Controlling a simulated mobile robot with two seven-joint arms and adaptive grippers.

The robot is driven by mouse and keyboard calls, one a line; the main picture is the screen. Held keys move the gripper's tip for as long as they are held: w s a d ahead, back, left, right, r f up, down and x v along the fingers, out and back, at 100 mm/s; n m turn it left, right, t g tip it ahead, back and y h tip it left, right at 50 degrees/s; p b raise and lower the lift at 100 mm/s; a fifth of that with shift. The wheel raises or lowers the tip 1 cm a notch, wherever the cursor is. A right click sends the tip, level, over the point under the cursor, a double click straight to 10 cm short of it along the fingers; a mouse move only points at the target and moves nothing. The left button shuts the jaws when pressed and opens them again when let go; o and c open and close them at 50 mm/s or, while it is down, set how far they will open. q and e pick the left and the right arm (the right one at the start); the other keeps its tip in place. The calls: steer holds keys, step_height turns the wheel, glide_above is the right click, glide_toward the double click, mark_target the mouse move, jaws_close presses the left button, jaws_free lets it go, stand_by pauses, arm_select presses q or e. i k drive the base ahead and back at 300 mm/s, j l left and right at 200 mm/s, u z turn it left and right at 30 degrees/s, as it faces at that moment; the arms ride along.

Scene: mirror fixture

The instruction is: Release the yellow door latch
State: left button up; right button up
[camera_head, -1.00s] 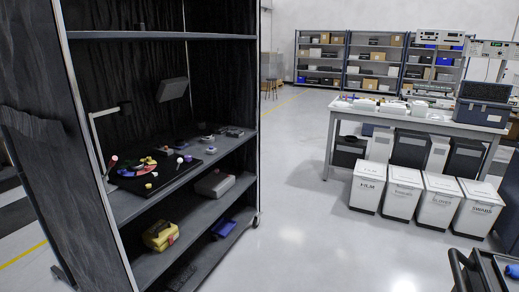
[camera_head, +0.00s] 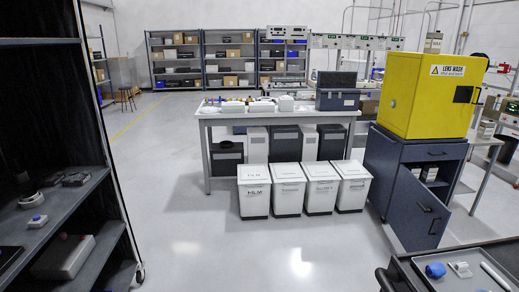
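A yellow cabinet (camera_head: 432,95) marked "LENS WASH" stands on a dark blue base cabinet at the right. A small dark plate (camera_head: 463,94) sits on its labelled face, toward the right edge; I cannot tell from here whether it is the latch. The yellow door looks closed. Neither of my grippers is in view.
The blue base cabinet (camera_head: 395,165) has its lower door (camera_head: 418,210) swung open. A dark cart (camera_head: 470,270) with small items is at the bottom right. White bins (camera_head: 288,190) stand before a table (camera_head: 226,116). A dark shelf (camera_head: 60,215) is left. The middle floor is clear.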

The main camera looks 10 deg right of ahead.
mark_target(471, 92)
steer(key=i+z, duration=0.4)
steer(key=i, duration=0.3)
steer(key=i+j+z, duration=0.2)
steer(key=i+z, duration=0.15)
steer(key=i, duration=0.4)
steer(key=i+z, duration=0.3)
steer(key=z, duration=0.15)
steer(key=i+j+z, duration=0.2)
steer(key=z, duration=0.2)
steer(key=i+j+z, duration=0.25)
steer(key=z, duration=0.2)
steer(key=i+j+z, duration=0.25)
steer(key=i+u, duration=0.1)
steer(key=i, duration=2.8)
